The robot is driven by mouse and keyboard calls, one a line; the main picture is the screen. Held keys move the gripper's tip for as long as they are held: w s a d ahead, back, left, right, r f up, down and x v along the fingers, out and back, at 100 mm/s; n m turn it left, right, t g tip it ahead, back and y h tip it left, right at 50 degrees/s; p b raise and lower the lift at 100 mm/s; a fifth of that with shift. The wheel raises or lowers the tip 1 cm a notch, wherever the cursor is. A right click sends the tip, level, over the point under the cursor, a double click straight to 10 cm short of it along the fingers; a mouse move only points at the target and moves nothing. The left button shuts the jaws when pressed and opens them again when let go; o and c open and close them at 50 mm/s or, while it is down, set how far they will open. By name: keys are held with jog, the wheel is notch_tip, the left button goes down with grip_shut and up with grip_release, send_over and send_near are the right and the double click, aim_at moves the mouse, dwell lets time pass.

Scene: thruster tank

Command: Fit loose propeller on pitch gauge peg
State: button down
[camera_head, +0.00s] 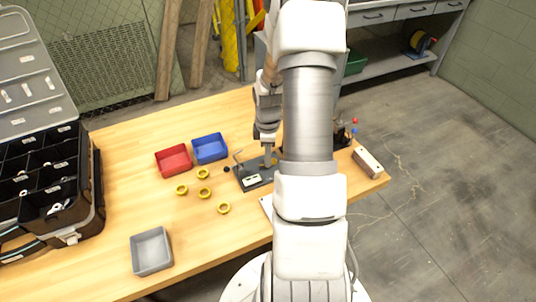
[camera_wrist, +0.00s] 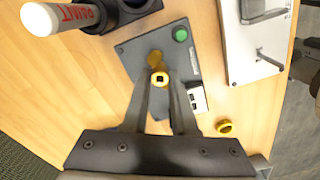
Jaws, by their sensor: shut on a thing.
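My gripper (camera_wrist: 160,84) is shut on a small yellow piece with a dark square centre (camera_wrist: 159,78), which I take for the loose propeller. It is over the dark grey plate of the pitch gauge (camera_wrist: 133,48). A blurred brass-coloured piece (camera_wrist: 155,58) shows just beyond the fingertips; I cannot tell if it is the peg, or whether the two touch. In the head view my gripper (camera_head: 267,160) is low over the gauge plate (camera_head: 250,183), and the held piece is hidden.
Several yellow ring-like pieces (camera_head: 204,193) lie left of the gauge. Red (camera_head: 160,164), blue (camera_head: 196,152) and grey (camera_head: 135,255) bins stand on the table. A black compartment case (camera_head: 92,200) is at far left. A white cylinder marked PAINT (camera_wrist: 60,18) stands close by the gauge.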

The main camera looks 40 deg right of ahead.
jog(key=shift+f, duration=0.2)
jog(key=c, duration=0.6)
grip_release()
notch_tip(320, 180, up, 22)
jog(key=p, duration=0.6)
jog(key=shift+f, duration=0.25)
jog(key=shift+a, duration=0.1)
